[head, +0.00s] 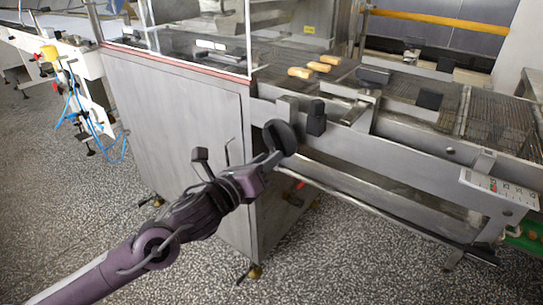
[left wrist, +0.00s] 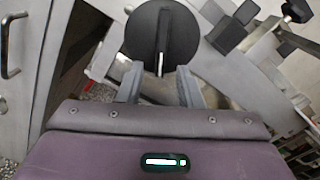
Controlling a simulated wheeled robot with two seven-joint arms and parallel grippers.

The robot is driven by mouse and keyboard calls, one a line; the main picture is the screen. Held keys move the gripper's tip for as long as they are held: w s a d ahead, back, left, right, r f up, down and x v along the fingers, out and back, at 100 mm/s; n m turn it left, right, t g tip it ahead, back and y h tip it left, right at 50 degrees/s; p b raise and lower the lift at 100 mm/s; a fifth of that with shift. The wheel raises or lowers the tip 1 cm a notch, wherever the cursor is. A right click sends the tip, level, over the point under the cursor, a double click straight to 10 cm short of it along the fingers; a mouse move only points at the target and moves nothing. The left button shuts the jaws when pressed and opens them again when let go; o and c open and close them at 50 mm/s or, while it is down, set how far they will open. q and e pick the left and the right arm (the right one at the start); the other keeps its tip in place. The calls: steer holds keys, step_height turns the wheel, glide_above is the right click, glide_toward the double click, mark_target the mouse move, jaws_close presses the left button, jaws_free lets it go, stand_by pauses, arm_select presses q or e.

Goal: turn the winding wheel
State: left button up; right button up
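The winding wheel (head: 280,137) is a dark round disc on the front of the steel conveyor frame. In the left wrist view the wheel (left wrist: 148,30) is straight ahead, with a thin pale bar standing on its lower face. My left gripper (head: 266,164) is at the wheel's lower front. In the left wrist view its two grey fingers (left wrist: 160,85) are spread apart, with an empty gap between them, just below the bar. I cannot tell whether a finger touches the wheel. My right gripper is in neither view.
A steel cabinet (head: 180,125) stands left of the wheel, below a clear guard. Black blocks (head: 316,118) stick out just right of the wheel. Several golden bars (head: 301,73) lie on the mesh belt (head: 500,118) behind. Speckled floor (head: 355,265) is open in front.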

arm_select(q)
steer(key=v, duration=0.5)
steer(key=shift+s+a, duration=0.1)
steer(key=shift+s, duration=0.05)
steer(key=shift+f, duration=0.1)
